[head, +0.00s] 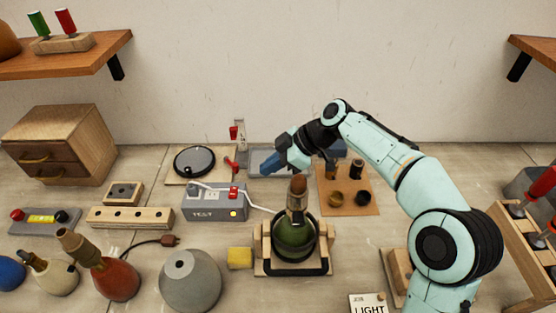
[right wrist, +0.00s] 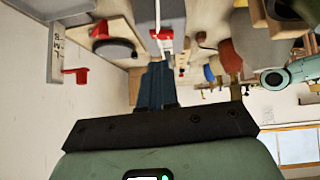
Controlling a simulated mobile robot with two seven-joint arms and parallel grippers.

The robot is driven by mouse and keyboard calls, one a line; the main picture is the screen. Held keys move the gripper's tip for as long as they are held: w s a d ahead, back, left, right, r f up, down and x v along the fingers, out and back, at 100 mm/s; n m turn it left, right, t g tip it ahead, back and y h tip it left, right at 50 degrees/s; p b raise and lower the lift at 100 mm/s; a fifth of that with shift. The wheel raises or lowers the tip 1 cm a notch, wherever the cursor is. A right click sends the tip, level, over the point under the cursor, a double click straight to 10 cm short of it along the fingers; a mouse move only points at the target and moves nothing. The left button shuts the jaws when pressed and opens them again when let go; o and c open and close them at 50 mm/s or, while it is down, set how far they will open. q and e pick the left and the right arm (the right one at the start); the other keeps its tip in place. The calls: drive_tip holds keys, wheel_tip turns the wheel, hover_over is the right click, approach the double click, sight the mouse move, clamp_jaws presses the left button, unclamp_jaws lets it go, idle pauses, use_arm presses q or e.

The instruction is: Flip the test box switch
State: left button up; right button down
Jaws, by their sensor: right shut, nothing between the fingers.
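The grey test box (head: 213,208) stands on the table left of centre, labelled TEST. A red switch (head: 234,193) sits on its top right, with a small yellow light on the front below. In the right wrist view, the red switch (right wrist: 162,35) shows beyond the fingertips. My right gripper (head: 267,166) reaches in from the right, its blue fingers shut and empty. It is behind and to the right of the switch, apart from it in the head view. In the right wrist view the shut fingers (right wrist: 155,75) point toward the box. My left gripper is not in view.
The green lamp body (head: 293,236) stands in a wooden cradle to the right of the box. A white cable runs from the box toward it. A wooden block with holes (head: 131,218) lies left.

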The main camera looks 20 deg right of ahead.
drive_tip(key=shift+v, duration=1.55)
